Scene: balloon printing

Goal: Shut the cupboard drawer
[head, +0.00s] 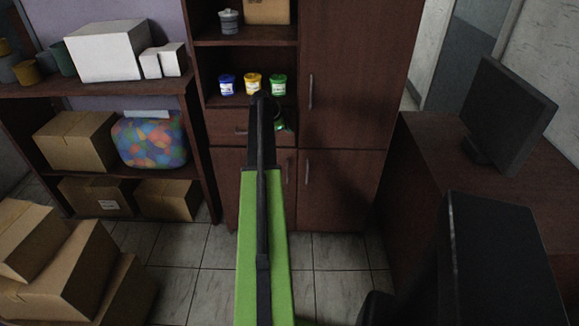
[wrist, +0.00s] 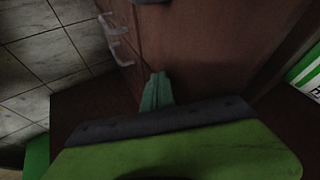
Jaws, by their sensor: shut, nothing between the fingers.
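The cupboard drawer (head: 225,126) is a dark brown front with a small handle, below the open shelf of the cupboard. My arm hides its middle and right part. It looks close to flush with the cupboard, but I cannot tell if a small gap stays open. My gripper (head: 281,126) is at the right part of the drawer front, mostly behind the arm. In the wrist view my gripper's green fingers (wrist: 157,88) are together and empty. They point at the brown drawer front (wrist: 215,45), close to it; contact is not clear.
Blue, yellow and green pots (head: 252,84) stand on the shelf above the drawer. The tall cupboard door (head: 350,75) is at its right. Stacked boxes (head: 60,270) stand at lower left. A desk (head: 425,150) with a monitor (head: 508,115) is at right. Tiled floor lies between.

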